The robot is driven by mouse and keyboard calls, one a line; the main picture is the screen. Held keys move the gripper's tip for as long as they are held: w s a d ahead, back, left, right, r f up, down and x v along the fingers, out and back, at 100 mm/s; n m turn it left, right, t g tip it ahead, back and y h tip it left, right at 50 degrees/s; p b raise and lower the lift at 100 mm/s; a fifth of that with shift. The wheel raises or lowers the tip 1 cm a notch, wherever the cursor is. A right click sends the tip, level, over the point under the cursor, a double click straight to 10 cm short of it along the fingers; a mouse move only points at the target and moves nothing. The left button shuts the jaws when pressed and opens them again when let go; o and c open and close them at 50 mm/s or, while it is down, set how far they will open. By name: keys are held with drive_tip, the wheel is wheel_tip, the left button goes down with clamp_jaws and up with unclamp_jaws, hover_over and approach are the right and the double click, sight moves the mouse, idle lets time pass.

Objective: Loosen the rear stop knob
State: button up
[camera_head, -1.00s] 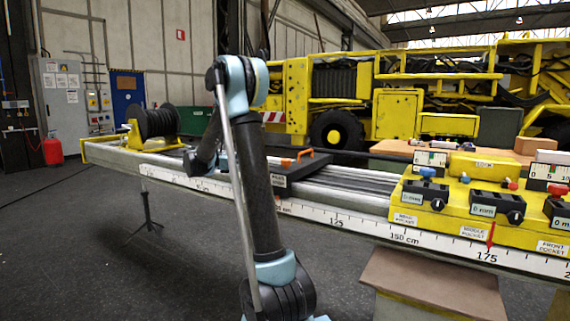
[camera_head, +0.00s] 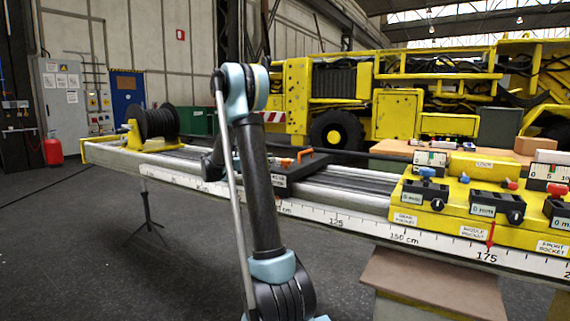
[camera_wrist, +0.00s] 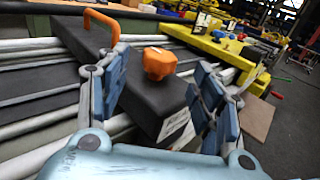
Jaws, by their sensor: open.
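The rear stop is a dark flat block (camera_head: 283,178) on the rail in the head view. An orange knob (camera_head: 286,163) stands on its top, near an orange handle (camera_head: 305,154). In the wrist view the knob (camera_wrist: 159,63) is a faceted orange cap at the middle of the block (camera_wrist: 150,100), with the looped handle (camera_wrist: 101,25) to its left. My gripper (camera_wrist: 161,78) is open, its blue-grey padded fingers to the left and right of the knob in the picture. Nothing is between the pads that I can see as gripped. In the head view my arm hides most of the gripper.
The long rail (camera_head: 345,194) with a ruler scale runs across the view. A black cable reel (camera_head: 153,121) stands at its left end. A yellow block (camera_head: 440,207) with several gauges stands on the right, also visible in the wrist view (camera_wrist: 205,40).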

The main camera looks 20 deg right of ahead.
sight(286, 160)
drive_tip(key=d, duration=0.5)
drive_tip(key=s+d, duration=0.1)
drive_tip(key=d, duration=0.2)
drive_tip(key=c, duration=1)
